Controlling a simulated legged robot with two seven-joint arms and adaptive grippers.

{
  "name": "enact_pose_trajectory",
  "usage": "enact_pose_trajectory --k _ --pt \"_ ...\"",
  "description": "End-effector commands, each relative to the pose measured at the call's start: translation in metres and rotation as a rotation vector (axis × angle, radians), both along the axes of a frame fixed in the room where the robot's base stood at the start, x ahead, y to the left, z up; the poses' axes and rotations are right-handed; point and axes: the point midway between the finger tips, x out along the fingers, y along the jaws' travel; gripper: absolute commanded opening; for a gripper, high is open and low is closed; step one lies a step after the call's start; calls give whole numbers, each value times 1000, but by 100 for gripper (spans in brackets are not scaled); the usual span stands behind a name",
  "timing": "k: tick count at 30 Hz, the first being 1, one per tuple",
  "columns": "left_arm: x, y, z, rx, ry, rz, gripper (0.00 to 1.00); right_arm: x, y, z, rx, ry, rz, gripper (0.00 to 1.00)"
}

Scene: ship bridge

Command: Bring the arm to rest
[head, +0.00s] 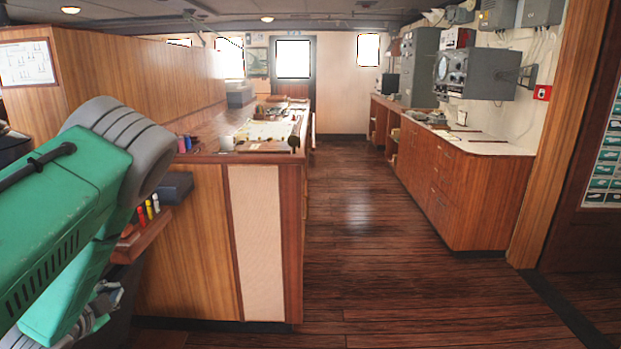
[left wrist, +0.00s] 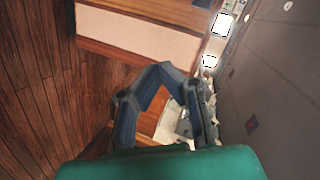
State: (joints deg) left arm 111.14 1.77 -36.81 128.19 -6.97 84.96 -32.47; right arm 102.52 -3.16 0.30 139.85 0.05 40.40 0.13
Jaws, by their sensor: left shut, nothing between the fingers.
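My left arm, green with a grey joint, fills the left side of the head view. Part of a dark and metallic assembly shows below it at the lower left edge, too cut off to read well. My left gripper (left wrist: 163,72) shows in the left wrist view, its dark blue-grey fingers bent inward to a point. It is shut and holds nothing. It is in the air, with the counter and floor beyond it. My right gripper is in neither view.
A wooden counter (head: 190,240) stands close to the arm, with charts and small items on top. Markers (head: 150,208) stand on a low shelf beside the arm. Wooden cabinets (head: 465,190) line the right wall. The plank floor (head: 365,230) between is clear.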

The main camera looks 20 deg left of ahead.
Motion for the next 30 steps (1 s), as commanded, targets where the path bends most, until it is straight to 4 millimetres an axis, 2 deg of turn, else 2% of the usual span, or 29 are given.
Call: enact_pose_trajectory --k 1,5,6,8,12,15,18,22,25,30 --pt "-6 -13 -21 -55 36 19 0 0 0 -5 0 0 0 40" --pt "-32 -54 -84 -236 164 104 0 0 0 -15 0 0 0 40" --pt "-43 -71 -106 -301 215 138 0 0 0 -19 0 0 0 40" --pt "-64 -98 -138 -398 299 194 0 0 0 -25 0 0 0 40" --pt "-122 -160 -202 -604 503 335 0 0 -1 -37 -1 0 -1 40" --pt "-166 -201 -233 -718 645 435 0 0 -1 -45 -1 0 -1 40" --pt "-204 -234 -251 -794 765 519 0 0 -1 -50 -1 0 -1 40" --pt "-236 -260 -259 -845 866 590 0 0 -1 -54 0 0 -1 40" --pt "-247 -269 -260 -857 898 614 0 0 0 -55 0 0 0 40" --pt "-247 -270 -260 -857 900 615 0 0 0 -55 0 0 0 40"
